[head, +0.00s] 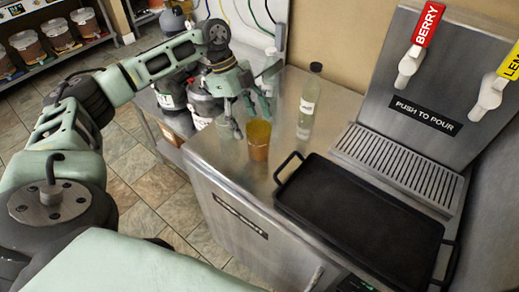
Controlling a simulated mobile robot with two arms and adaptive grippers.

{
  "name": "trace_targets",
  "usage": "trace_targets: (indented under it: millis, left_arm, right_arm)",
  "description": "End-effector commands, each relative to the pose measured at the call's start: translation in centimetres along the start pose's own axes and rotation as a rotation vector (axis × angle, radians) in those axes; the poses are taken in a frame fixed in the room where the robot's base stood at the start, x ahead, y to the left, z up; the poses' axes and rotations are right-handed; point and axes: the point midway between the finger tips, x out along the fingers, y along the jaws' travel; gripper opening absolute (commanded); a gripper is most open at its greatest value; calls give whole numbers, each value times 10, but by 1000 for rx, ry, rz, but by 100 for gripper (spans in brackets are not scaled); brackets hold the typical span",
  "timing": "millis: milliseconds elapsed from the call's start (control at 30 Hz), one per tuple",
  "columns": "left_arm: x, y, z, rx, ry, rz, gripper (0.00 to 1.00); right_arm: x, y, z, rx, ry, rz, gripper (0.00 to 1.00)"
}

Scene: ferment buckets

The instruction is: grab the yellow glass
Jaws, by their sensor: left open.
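The yellow glass (259,141), amber in colour, stands upright on the steel counter near its left edge. My left gripper (252,118) is above and beside the glass, its fingers pointing down. The gripper is open; one finger is left of the glass and the other is behind or over its rim. I cannot tell whether a finger touches the glass. My right gripper is not in view.
A clear bottle (307,103) stands right of the glass. A black tray (361,217) with handles lies in front. A drink dispenser (436,105) with a drip grate (399,164) stands at right. Dark jars (204,101) stand behind the gripper.

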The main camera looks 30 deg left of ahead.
Motion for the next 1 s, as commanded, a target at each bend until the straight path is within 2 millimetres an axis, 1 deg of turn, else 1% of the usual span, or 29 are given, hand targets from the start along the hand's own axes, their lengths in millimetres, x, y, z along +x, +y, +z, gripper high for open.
trace_targets:
  millis: [33, 133, 367, 567, 600, 700, 800, 1000]
  left_arm:
    - [10, 0, 4, 0, 0, 0, 72]
    - [15, 0, 4, 0, 0, 1, 72]
    - [37, 0, 2, 0, 1, 2, 72]
    - [65, -2, 1, -1, 2, 4, 72]
    - [72, -2, 2, -1, 1, 4, 72]
    - [83, -2, 2, 0, 0, 2, 72]
    - [88, -3, 3, 1, 0, 0, 72]
    - [88, -3, 3, 1, 0, 0, 71]
  right_arm:
    - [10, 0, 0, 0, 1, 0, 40]
    - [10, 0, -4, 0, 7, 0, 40]
    - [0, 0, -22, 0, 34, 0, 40]
    - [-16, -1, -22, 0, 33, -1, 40]
    - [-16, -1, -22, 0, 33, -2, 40]
    - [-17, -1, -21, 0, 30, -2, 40]
    - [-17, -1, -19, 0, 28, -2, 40]
    - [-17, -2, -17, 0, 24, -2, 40]
